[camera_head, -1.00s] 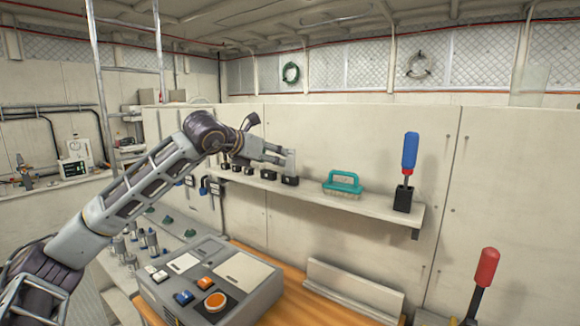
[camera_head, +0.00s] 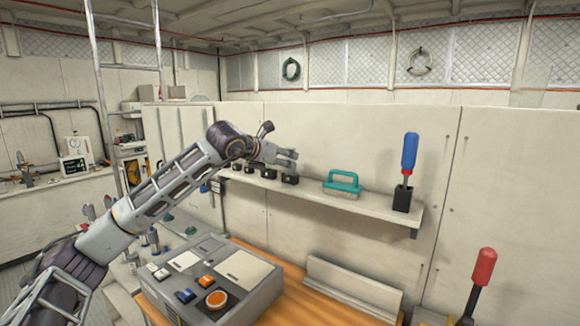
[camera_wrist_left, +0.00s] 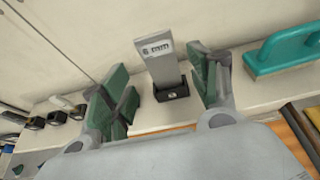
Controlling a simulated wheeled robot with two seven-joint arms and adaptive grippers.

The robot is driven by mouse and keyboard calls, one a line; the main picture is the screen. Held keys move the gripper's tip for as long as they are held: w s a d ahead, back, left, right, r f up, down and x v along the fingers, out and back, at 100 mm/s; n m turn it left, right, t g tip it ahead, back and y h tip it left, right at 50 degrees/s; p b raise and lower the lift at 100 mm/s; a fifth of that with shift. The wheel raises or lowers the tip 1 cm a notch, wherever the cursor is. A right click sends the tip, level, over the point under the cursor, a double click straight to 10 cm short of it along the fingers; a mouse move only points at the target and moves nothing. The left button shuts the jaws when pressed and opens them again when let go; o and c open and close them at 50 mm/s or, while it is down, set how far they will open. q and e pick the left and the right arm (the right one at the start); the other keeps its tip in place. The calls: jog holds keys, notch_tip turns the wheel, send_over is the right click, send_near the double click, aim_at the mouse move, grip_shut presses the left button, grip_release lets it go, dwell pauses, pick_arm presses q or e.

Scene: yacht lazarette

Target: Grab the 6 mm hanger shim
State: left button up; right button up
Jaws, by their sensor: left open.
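The 6 mm hanger shim (camera_wrist_left: 163,66) is a thin grey plate with a "6 mm" label. In the left wrist view it stands upright in a small black holder (camera_wrist_left: 171,92) on the shelf. My left gripper (camera_wrist_left: 163,90) is open, with one green-padded finger on each side of the shim and a visible gap to both. In the head view the left gripper (camera_head: 291,159) is just above the rightmost black holder (camera_head: 290,178), and I cannot make out the shim there. My right gripper is not in view.
Several black holders stand left along the shelf (camera_head: 375,208). A teal-handled brush (camera_head: 343,182) and a blue-handled tool (camera_head: 410,152) in a black stand are to the right. A grey control box (camera_head: 210,280) and a red-handled tool (camera_head: 486,267) are below.

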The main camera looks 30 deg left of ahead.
pick_arm(q)
jog(key=p+x, duration=0.1)
jog(key=x, duration=0.2)
jog(key=shift+w+d+f, duration=0.15)
jog(key=shift+w, duration=0.1)
jog(key=shift+w+d+f, duration=0.1)
jog(key=shift+w+f, duration=0.2)
jog(key=shift+w, duration=0.25)
jog(key=c, duration=1.1)
jog(key=shift+c, duration=0.2)
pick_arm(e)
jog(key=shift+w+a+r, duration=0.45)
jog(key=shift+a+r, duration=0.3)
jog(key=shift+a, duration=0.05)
